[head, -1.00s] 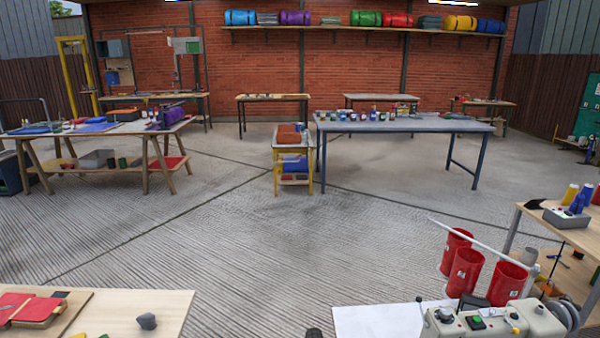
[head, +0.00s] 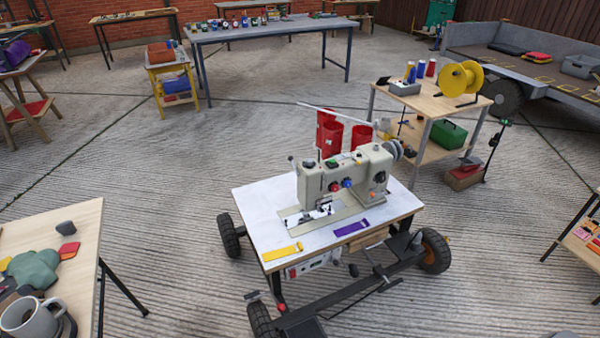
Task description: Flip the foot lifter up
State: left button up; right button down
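A cream industrial sewing machine (head: 346,172) stands on a white-topped wheeled cart (head: 262,208) in the middle of the head view. Neither of my grippers is in view.
Red cups (head: 331,138) stand behind the machine. A yellow strip (head: 282,252) and a purple strip (head: 351,229) lie on the cart top. A wooden table (head: 60,228) with a mug (head: 32,317) is at left. A shelf cart (head: 428,104) stands behind right. Open concrete floor lies between.

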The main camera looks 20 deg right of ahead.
aim_at(290, 159)
jog(key=k, duration=0.25)
jog(key=z, duration=2.1)
jog(key=i, duration=2.35)
jog(key=u, duration=5.55)
jog(key=i, duration=0.1)
jog(key=u, duration=0.15)
